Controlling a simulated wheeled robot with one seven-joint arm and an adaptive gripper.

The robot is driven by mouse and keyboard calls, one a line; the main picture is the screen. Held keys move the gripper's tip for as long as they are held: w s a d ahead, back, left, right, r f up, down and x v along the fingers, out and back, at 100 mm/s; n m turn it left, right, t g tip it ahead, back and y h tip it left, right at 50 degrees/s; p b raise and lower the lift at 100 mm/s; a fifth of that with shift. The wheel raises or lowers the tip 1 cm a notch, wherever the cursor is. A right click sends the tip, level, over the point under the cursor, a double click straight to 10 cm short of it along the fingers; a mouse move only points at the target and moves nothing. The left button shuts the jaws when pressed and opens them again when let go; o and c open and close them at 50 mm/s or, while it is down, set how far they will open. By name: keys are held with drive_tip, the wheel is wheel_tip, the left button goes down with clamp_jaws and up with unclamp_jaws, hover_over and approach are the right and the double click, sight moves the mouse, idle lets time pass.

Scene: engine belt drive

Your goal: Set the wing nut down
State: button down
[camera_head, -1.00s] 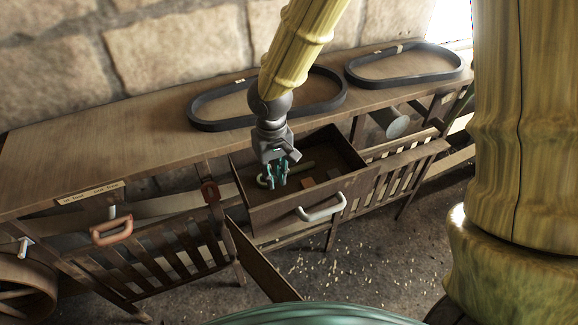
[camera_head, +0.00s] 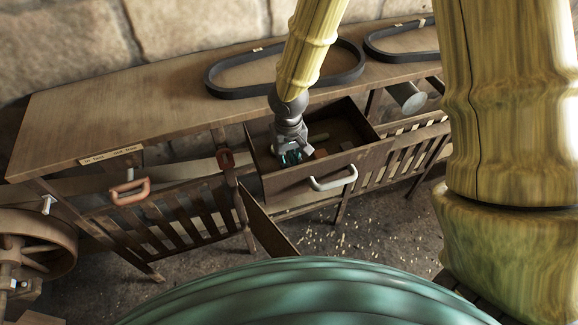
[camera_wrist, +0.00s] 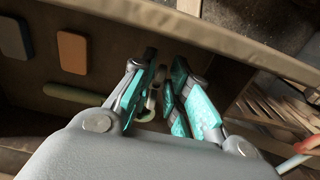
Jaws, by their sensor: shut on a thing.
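My gripper (camera_head: 289,158) points down inside the open drawer (camera_head: 283,189), near its left side and front wall. In the wrist view the teal fingers of my gripper (camera_wrist: 159,88) are close together. A small pale grey piece, which looks like the wing nut (camera_wrist: 154,93), shows between them. Most of it is hidden by the fingers, and I cannot tell whether it touches the drawer floor. The head view does not show the wing nut apart from the fingers.
The drawer also holds an orange block (camera_wrist: 72,52), a grey block (camera_wrist: 15,38) and a pale green rod (camera_wrist: 73,94). The drawer has a pale handle (camera_head: 334,179). A black belt (camera_head: 232,92) lies on the bench top (camera_head: 130,105).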

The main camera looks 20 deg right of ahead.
sight(288, 163)
drive_tip(key=shift+w+f, duration=0.25)
drive_tip(key=shift+f, duration=0.95)
drive_tip(key=shift+s+f+p, duration=0.1)
drive_tip(key=shift+f+p, duration=0.2)
drive_tip(key=shift+f, duration=0.25)
drive_tip(key=shift+f, duration=0.15)
drive_tip(key=c, duration=1.4)
unclamp_jaws()
drive_tip(key=shift+o, duration=0.2)
drive_tip(key=shift+r+b, duration=1.05)
drive_tip(key=shift+r, duration=5.1)
